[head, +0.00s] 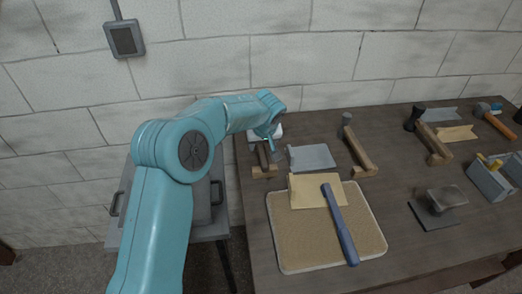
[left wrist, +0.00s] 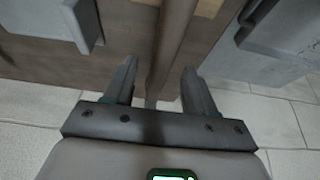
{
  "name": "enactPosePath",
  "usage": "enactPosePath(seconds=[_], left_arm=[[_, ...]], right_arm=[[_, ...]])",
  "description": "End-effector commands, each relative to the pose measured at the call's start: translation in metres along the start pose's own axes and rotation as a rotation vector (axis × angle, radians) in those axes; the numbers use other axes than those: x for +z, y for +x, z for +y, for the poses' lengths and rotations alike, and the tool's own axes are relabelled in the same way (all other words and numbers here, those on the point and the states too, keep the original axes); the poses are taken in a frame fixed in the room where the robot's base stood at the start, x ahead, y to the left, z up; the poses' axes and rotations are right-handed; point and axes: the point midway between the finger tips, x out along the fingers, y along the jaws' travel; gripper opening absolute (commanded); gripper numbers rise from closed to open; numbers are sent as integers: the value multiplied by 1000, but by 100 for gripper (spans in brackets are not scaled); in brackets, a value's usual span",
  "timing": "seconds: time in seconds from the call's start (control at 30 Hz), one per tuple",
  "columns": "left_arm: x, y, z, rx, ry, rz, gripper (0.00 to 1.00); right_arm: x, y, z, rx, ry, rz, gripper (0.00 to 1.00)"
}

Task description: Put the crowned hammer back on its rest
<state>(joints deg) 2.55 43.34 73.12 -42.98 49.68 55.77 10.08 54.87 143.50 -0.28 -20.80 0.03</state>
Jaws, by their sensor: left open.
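My left gripper (head: 272,146) is open at the back left of the bench, over a wooden-handled tool (head: 262,155) at a small wooden rest (head: 264,172). In the left wrist view, a brown handle (left wrist: 173,40) runs between the open fingers (left wrist: 160,70); I cannot tell whether they touch it. The tool's head is hidden by the gripper. Another wooden-handled hammer (head: 357,145) lies at a rest (head: 362,172) to the right, and a dark-headed one (head: 416,116) lies farther right. I cannot tell which hammer is crowned. My right gripper is not in view.
A bordered tan mat (head: 295,250) holds a yellowish sheet (head: 305,190) and a blue-handled tool (head: 341,228). A grey plate (head: 312,157) lies beside my left gripper. An orange-handled hammer (head: 497,124), a grey box (head: 489,182) and a block (head: 446,198) stand right. The wall is close behind.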

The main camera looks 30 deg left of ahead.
Motion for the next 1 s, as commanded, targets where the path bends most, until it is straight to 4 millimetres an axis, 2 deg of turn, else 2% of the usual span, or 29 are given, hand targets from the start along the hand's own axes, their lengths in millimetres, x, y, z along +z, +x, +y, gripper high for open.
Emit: enactPosePath(seconds=[0.1,0.2,0.4,1.0], left_arm=[[0,-28,1,4,0,3,55],[1,-47,0,2,0,2,55],[0,-70,0,1,0,0,55],[0,-72,0,0,0,-1,55]], right_arm=[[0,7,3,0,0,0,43],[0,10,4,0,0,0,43],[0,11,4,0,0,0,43],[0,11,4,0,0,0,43]])
